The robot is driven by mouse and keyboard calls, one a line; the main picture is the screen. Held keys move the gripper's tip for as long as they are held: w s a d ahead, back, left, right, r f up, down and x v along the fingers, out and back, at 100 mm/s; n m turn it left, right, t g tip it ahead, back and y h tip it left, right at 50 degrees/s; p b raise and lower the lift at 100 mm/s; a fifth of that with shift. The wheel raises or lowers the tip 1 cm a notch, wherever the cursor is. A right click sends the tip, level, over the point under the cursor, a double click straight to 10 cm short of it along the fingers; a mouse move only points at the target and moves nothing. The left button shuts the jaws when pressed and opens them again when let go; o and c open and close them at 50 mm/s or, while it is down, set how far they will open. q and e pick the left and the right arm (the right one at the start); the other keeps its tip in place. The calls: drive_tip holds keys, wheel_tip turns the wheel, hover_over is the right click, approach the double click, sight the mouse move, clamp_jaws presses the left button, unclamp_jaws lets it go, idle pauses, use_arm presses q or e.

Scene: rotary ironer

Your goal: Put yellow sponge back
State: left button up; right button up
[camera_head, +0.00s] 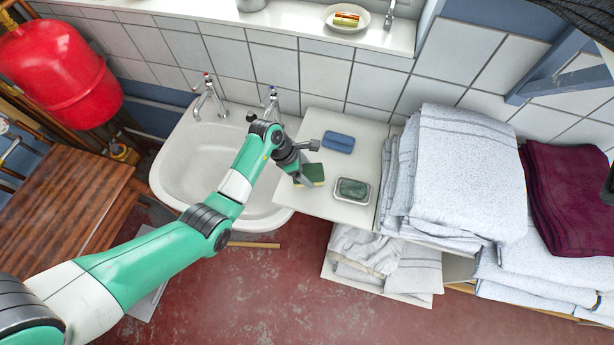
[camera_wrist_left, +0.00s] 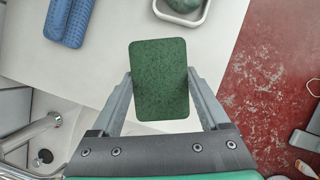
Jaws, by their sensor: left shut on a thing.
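The yellow sponge (camera_head: 314,173) has a green scouring face on top, with a thin yellow edge showing in the head view. In the left wrist view only its green face (camera_wrist_left: 159,80) shows, between the two fingers. My left gripper (camera_head: 303,175) is shut on it at the left edge of the white counter (camera_head: 318,205), beside the sink. I cannot tell whether the sponge touches the counter. My right gripper is not in view.
A blue sponge (camera_head: 338,141) and a metal dish (camera_head: 341,194) with a green item lie on the counter. Folded towels (camera_head: 465,170) stack to the right. The sink (camera_head: 190,160) and taps (camera_head: 272,101) are left. A plate (camera_head: 333,25) sits on the sill.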

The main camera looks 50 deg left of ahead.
sight(307, 177)
use_arm(q)
drive_tip(key=shift+w+a+f, duration=0.1)
drive_tip(key=shift+f, duration=1.6)
drive_tip(key=shift+f+b, duration=0.15)
drive_tip(key=shift+b, duration=0.15)
drive_tip(key=o, duration=1.3)
